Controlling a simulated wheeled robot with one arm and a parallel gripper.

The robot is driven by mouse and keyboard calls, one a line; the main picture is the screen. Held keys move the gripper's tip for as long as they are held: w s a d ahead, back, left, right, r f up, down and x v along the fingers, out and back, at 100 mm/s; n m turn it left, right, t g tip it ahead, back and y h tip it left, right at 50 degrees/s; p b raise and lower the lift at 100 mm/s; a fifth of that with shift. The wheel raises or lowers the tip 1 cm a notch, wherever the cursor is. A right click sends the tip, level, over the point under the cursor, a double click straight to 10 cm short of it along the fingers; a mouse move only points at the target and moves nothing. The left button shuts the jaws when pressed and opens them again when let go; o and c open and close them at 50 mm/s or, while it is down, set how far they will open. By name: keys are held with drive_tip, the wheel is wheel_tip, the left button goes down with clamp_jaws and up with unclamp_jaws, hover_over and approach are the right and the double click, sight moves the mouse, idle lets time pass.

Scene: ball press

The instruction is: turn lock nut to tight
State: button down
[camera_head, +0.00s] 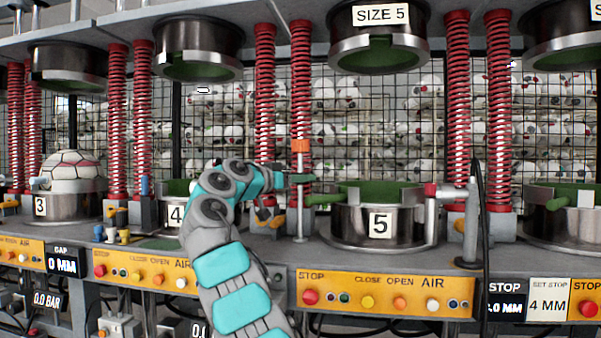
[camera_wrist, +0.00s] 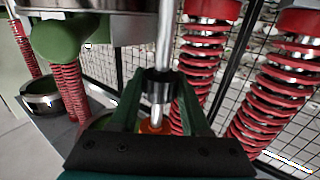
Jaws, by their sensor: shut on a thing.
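The lock nut (camera_wrist: 160,84) is a dark collar around a thin metal rod (camera_wrist: 163,40) in the wrist view. My gripper (camera_wrist: 158,92) is shut on it, with one green finger on each side. In the head view my gripper (camera_head: 302,179) reaches the rod (camera_head: 300,215) left of the size 5 press, and the nut is largely hidden there by the fingers. I cannot tell how tight the nut is.
The size 5 lower mould (camera_head: 345,228) with a green handle (camera_head: 318,198) stands just right of my gripper. Red springs (camera_head: 265,90) stand close behind. The size 4 mould (camera_head: 176,188) is left. A button panel (camera_head: 385,294) runs along the front.

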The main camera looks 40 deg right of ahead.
idle(0.3)
drive_tip(key=shift+c, duration=1.9)
unclamp_jaws()
drive_tip(key=s+a+b, duration=0.1)
drive_tip(key=a+b, duration=0.1)
drive_tip(key=a, duration=0.5)
drive_tip(key=shift+a, duration=0.35)
